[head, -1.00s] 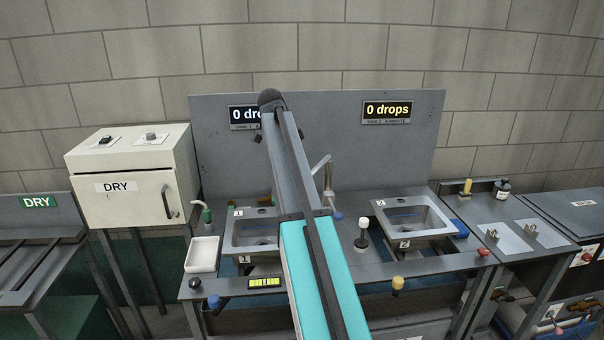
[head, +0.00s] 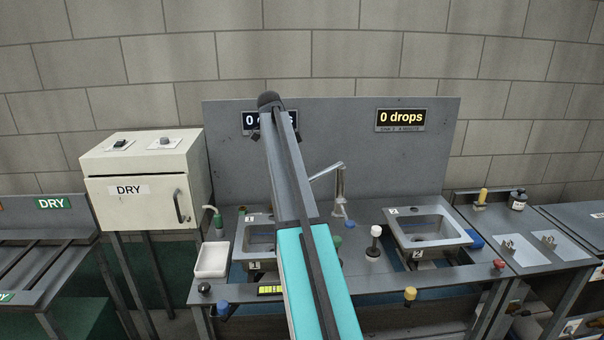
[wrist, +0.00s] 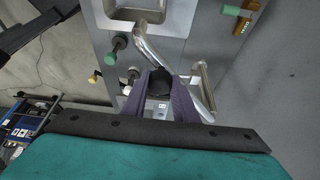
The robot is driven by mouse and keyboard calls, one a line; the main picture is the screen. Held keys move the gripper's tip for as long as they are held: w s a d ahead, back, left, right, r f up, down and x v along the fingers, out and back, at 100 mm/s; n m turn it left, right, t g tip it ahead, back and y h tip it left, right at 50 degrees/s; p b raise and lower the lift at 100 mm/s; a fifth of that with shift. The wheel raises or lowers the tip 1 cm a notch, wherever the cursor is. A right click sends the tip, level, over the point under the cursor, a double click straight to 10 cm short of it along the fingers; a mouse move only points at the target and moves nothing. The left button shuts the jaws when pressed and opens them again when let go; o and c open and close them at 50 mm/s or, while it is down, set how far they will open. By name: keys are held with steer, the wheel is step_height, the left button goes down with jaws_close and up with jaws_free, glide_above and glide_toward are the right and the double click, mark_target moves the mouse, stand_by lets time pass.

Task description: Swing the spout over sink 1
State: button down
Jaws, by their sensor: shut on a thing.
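Sink 1 (head: 240,240), a square metal basin tagged 1, is partly covered by my arm in the head view. The metal spout (head: 327,173) runs left from its upright post and passes behind my arm, so its end is hidden there. In the wrist view the spout (wrist: 146,44) ends at the rim of a basin (wrist: 176,18), which looks like sink 1. My gripper (wrist: 162,80) has its two purple fingers closed around a black piece at the spout. The gripper itself is hidden in the head view.
Sink 2 (head: 445,212) is to the right. A white-topped knob (head: 374,238) stands between the sinks. A grey panel (head: 350,135) stands behind.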

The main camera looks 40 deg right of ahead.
steer(key=c, duration=1.4)
jaws_free()
steer(key=shift+w+a, duration=0.15)
steer(key=shift+w, duration=0.3)
steer(key=shift+c, duration=0.2)
steer(key=shift+s, duration=0.15)
steer(key=p+v, duration=0.8)
steer(key=v, duration=0.5)
steer(key=shift+r, duration=0.4)
